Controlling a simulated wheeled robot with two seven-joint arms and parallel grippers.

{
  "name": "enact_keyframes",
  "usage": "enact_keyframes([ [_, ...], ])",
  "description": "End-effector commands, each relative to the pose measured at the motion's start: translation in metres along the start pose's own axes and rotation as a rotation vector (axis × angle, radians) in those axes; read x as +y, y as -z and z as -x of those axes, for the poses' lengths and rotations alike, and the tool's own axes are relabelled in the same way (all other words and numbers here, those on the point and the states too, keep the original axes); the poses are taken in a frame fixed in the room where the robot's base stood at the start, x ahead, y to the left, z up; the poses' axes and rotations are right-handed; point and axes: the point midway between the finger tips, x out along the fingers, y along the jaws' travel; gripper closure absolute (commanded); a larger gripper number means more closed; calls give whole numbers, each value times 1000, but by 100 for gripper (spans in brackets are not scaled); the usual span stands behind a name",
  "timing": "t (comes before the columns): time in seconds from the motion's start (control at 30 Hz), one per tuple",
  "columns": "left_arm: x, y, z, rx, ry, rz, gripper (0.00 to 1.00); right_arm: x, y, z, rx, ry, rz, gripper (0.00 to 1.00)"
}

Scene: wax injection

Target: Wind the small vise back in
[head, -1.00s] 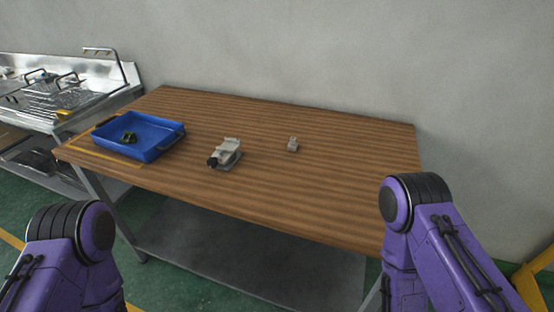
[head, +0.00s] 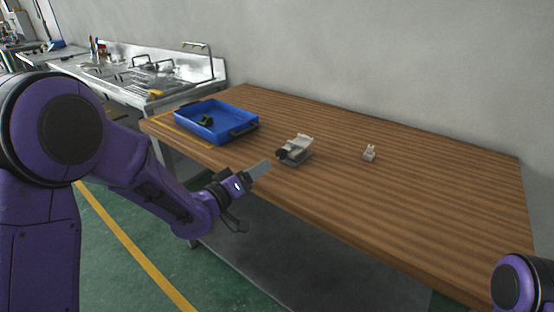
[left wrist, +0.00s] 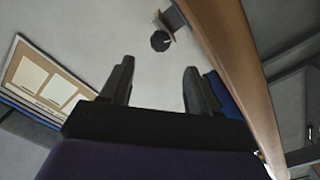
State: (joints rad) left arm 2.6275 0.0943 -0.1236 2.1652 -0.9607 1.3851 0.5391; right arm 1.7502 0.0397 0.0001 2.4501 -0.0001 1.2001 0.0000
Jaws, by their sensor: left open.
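The small vise (head: 297,149) is light grey with a dark round knob on its near left end, and it stands on the wooden table (head: 420,200) near the front edge. My left gripper (head: 262,169) is in front of the table edge, just left of the vise and apart from it. In the left wrist view the two fingers (left wrist: 155,85) are spread with nothing between them. The dark knob (left wrist: 160,41) shows beyond the fingertips, with part of the vise beside it. My right gripper is out of view; only part of my right arm shows at the lower right.
A blue tray (head: 234,131) with a small dark object (head: 206,120) in it stands left of the vise. A small pale part (head: 369,153) stands to its right. A metal sink bench (head: 150,85) is at the back left. The table's right side is clear.

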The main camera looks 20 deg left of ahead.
Motion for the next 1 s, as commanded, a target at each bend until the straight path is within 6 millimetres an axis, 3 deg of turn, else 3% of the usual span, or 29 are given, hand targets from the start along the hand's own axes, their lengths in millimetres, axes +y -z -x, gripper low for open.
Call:
enact_keyframes([
  [0.2, 1, 0, -49, -2, 1, -5, 39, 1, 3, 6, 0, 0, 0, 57],
  [0.4, 0, 0, -84, -1, 2, -3, 39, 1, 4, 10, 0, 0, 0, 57],
  [0.77, -1, -1, -94, 0, 4, -2, 39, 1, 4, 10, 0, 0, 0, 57],
  [0.93, -1, -1, -94, 0, 4, -2, 91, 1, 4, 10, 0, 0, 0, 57],
  [1.0, -1, -1, -94, 0, 4, -2, 96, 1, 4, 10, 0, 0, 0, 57],
])
